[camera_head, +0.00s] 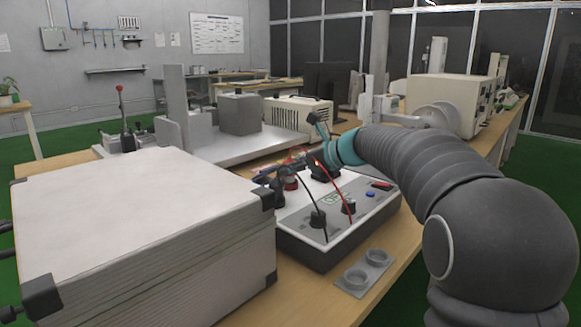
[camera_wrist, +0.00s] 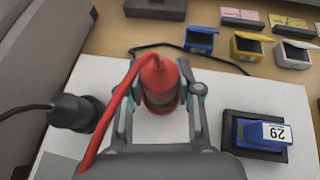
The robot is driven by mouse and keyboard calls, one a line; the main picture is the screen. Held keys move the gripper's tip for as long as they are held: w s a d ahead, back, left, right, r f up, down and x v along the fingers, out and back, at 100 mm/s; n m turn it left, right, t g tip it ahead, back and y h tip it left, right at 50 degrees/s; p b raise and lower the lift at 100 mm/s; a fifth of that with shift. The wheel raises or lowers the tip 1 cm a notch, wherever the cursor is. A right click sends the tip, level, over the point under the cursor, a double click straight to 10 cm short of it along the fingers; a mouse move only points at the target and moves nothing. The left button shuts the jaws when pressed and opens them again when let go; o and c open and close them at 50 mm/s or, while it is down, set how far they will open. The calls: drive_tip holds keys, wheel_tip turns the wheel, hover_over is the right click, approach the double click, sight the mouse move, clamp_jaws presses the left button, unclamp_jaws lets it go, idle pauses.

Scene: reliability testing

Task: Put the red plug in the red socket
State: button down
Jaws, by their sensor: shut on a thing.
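In the wrist view my gripper (camera_wrist: 160,94) is shut on the red plug (camera_wrist: 158,78), with one finger on each side of it. A red cable runs from the plug toward the lower left. In the head view the red plug (camera_head: 290,183) shows low over the far left part of the white-topped test box (camera_head: 299,212), partly hidden by my gripper and the cables. I cannot tell whether it touches the panel. No red socket can be made out; the area under the plug is hidden.
A black plug (camera_wrist: 74,112) with a black cable stands left of my gripper. A blue block labelled 29 (camera_wrist: 258,135) sits in a black holder to the right. Several small bins line the far side. A large pale case (camera_head: 130,225) stands close left of the test box.

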sight(308, 192)
drive_tip(key=shift+f+b, duration=0.4)
drive_tip(key=shift+f, duration=0.3)
idle(0.3)
drive_tip(key=c, duration=1.1)
unclamp_jaws()
drive_tip(key=shift+p+v, duration=0.85)
drive_tip(key=shift+v, duration=4.7)
drive_tip(key=shift+a, duration=0.1)
